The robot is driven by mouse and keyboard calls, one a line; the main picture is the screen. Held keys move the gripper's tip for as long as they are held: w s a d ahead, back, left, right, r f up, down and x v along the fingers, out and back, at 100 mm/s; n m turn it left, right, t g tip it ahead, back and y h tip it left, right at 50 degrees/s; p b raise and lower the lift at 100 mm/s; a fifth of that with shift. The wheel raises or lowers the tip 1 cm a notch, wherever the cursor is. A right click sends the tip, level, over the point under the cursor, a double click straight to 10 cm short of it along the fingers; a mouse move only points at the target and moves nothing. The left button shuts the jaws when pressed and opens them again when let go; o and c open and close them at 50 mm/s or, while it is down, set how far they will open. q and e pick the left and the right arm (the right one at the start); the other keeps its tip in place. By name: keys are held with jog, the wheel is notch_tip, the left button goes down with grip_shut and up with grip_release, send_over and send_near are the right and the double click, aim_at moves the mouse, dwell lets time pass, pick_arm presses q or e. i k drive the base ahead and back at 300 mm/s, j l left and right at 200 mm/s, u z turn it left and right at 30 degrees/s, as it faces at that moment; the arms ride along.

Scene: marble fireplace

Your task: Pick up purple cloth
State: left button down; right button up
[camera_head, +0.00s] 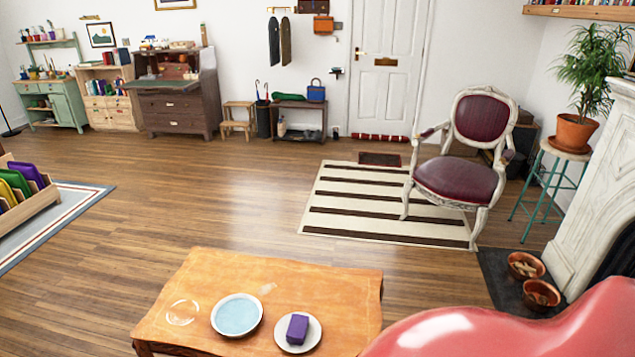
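A folded purple item (297,328), which looks like a cloth or a block, lies on a small white plate (285,344) near the front of the low wooden table (200,290). Another purple cloth-like item (28,174) stands in a wooden rack (38,203) at the left edge, beside a green one (15,183) and a yellow one. The rack is cut off by the picture edge. Neither of my grippers is in view.
A shallow dish with a light-blue inside (237,315) and a clear round item (182,312) share the table. A glossy red surface (520,325) fills the bottom right. An armchair (458,180) stands on a striped rug (340,215). The wooden floor between is clear.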

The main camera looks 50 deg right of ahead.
aim_at(296, 335)
jog(key=z, duration=1.4)
